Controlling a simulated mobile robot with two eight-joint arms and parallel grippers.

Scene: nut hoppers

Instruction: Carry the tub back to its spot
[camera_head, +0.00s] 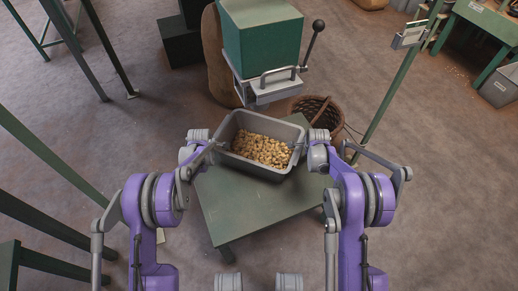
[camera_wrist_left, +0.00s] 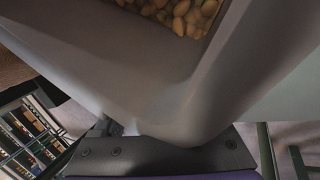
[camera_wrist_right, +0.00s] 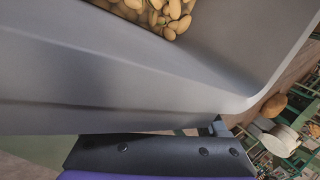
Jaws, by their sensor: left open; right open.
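The grey tub (camera_head: 246,168) holds a layer of tan nuts and stands upright on the small green table (camera_head: 250,210), under the green hopper. My left gripper (camera_head: 208,148) is at the tub's left end and my right gripper (camera_head: 302,152) is at its right end. Both are open. The tub's grey wall (camera_wrist_left: 140,85) fills much of the left wrist view, close to the gripper. The tub's wall (camera_wrist_right: 90,85) is just as close in the right wrist view. Whether the fingers touch the tub is hidden.
The green hopper (camera_head: 262,35) with a metal chute and a black-knobbed lever (camera_head: 314,42) stands just behind the tub. A wicker basket (camera_head: 318,112) and a brown sack (camera_head: 216,60) are near it. The table's front part is bare. Green frames stand at left; a post stands at right.

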